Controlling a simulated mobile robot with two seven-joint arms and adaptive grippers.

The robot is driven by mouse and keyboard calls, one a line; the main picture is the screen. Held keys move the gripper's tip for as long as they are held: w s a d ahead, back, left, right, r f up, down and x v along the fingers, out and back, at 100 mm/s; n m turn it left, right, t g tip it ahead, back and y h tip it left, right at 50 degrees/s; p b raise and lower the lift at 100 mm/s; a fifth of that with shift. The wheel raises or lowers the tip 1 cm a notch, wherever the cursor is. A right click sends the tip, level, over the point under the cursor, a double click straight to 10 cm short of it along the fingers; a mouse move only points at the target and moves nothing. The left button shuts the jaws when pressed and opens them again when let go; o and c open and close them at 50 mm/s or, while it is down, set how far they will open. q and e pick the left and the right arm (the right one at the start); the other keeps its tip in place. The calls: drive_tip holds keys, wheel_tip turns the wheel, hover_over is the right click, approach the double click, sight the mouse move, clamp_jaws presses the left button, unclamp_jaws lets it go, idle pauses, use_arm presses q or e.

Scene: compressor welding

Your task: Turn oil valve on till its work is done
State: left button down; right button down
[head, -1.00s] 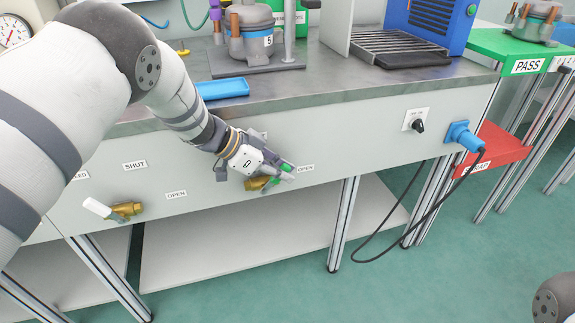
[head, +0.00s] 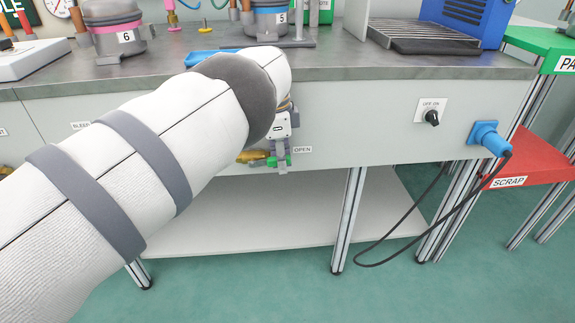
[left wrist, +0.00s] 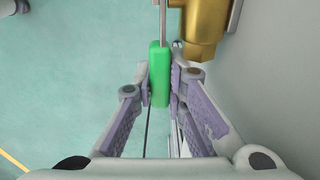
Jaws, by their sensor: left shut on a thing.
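The oil valve has a brass body (head: 250,156) on the bench's front panel, left of an OPEN label (head: 302,150). In the left wrist view the brass body (left wrist: 204,32) is at the top, right of the green handle (left wrist: 159,75). My left gripper (head: 281,161) points down at the valve, partly behind my own arm in the head view. In the left wrist view its two fingers (left wrist: 160,90) are shut on the green handle, one on each side. My right gripper is out of view.
A dark switch (head: 432,117) and a blue plug (head: 489,138) with a hanging black cable are right of the valve. A bench leg (head: 349,220) stands below. A red SCRAP shelf (head: 530,172) is at the right. Pots, including number 6 (head: 115,30), stand on the bench.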

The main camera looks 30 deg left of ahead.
use_arm(q)
drive_tip(key=shift+f+g+y+b, duration=0.3)
drive_tip(key=shift+f+y+b, duration=0.1)
drive_tip(key=shift+b, duration=0.1)
drive_tip(key=shift+s, duration=0.1)
drive_tip(key=c, duration=1.6)
unclamp_jaws()
drive_tip(key=shift+r, duration=0.15)
wheel_tip(320, 180, up, 12)
drive_tip(key=shift+f, duration=0.2)
